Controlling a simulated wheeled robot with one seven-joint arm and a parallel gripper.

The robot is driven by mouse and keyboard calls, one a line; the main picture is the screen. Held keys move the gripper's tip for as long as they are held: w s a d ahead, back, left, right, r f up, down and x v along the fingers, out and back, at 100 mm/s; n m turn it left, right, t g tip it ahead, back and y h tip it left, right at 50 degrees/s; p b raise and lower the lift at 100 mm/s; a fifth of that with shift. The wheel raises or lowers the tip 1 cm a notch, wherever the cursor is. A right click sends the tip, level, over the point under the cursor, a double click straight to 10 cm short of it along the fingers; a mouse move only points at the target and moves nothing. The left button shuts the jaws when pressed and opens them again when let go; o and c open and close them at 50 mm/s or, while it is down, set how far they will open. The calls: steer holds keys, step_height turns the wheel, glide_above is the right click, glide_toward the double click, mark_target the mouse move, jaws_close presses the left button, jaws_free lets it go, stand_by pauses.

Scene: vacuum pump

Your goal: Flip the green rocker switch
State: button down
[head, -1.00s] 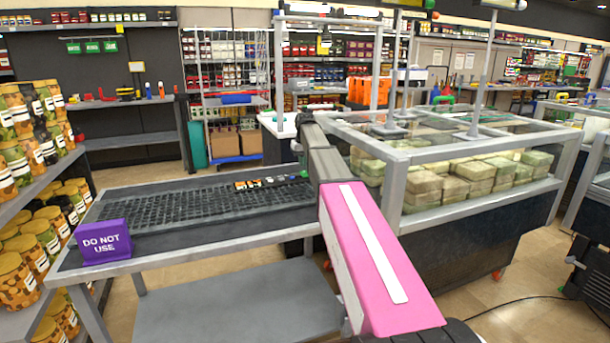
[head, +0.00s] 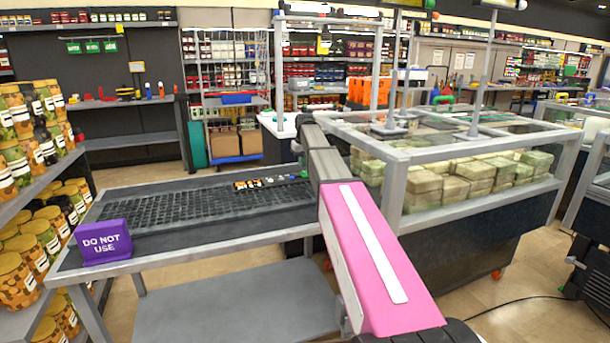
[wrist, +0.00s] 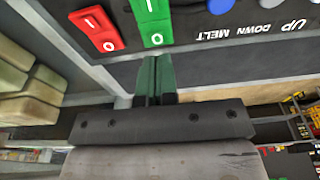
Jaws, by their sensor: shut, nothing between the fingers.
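The green rocker switch (wrist: 150,22) shows at the top centre of the wrist view, on a dark panel, with white I and O marks. My gripper (wrist: 156,62) is below it in that view, with its narrow fingers together and nothing between them. The fingertips are at the switch's lower edge, and I cannot tell whether they touch it. In the head view my arm reaches forward over the table, and the switch cannot be made out there.
A red rocker switch (wrist: 96,27) sits just left of the green one. A blue knob (wrist: 219,5) and white lettering are to the right. In the head view, a glass-sided case (head: 470,195) with pale blocks stands right of the arm, and a purple sign (head: 104,242) stands on the table.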

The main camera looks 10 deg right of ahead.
steer(key=shift+f, duration=1.1)
stand_by(0.6)
steer(key=shift+r, duration=3.55)
